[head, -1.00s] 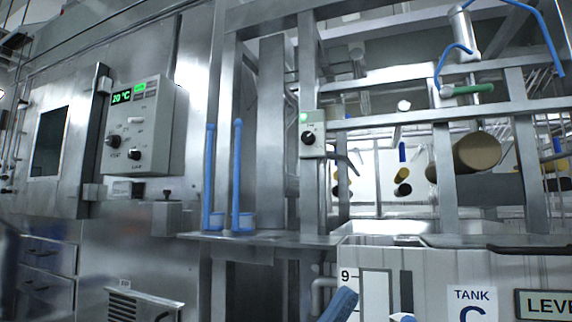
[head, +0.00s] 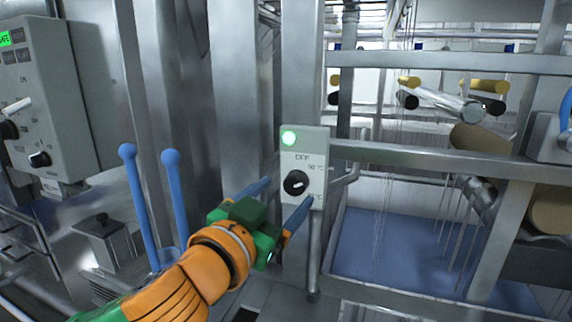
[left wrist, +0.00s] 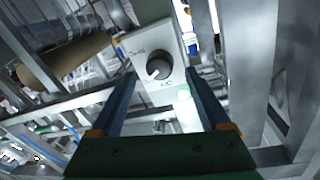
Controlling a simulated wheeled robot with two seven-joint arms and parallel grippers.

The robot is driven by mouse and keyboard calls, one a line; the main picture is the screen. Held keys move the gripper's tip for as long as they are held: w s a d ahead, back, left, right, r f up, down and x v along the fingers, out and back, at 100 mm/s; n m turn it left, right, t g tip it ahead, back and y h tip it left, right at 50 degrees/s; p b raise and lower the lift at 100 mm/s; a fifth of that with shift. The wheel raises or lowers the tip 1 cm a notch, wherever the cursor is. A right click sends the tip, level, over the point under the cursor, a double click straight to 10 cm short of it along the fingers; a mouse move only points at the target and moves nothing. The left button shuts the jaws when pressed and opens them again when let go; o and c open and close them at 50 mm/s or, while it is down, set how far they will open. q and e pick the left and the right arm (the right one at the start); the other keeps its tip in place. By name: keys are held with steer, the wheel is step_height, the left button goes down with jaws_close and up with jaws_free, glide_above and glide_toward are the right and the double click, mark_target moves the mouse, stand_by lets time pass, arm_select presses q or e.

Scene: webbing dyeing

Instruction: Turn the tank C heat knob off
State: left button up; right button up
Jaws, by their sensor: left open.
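The heat knob (head: 296,183) is a round black knob on a small pale box (head: 316,158) fixed to a steel post. A green light (head: 288,138) glows at the box's top left, and "OFF" is printed above the knob. I cannot tell the knob's exact setting. My left gripper (head: 288,191) is open and empty, its blue fingers spread in front of the box. In the left wrist view the knob (left wrist: 159,66) lies between the two fingers (left wrist: 160,78), with no clear contact. My right gripper is not in view.
A tank with blue liquid (head: 390,245) lies right of the box, behind a horizontal steel rail (head: 430,158). Two blue ball-topped rods (head: 138,200) stand left of my left arm. A grey control panel (head: 50,95) is at the far left. Steel posts surround the box.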

mark_target(291, 188)
arm_select(q)
steer(key=shift+p+x, duration=0.35)
steer(key=shift+x, duration=0.9)
steer(key=shift+w+d+f, duration=0.15)
steer(key=shift+w, duration=0.3)
steer(key=shift+s, duration=0.2)
steer(key=c, duration=0.7)
jaws_close()
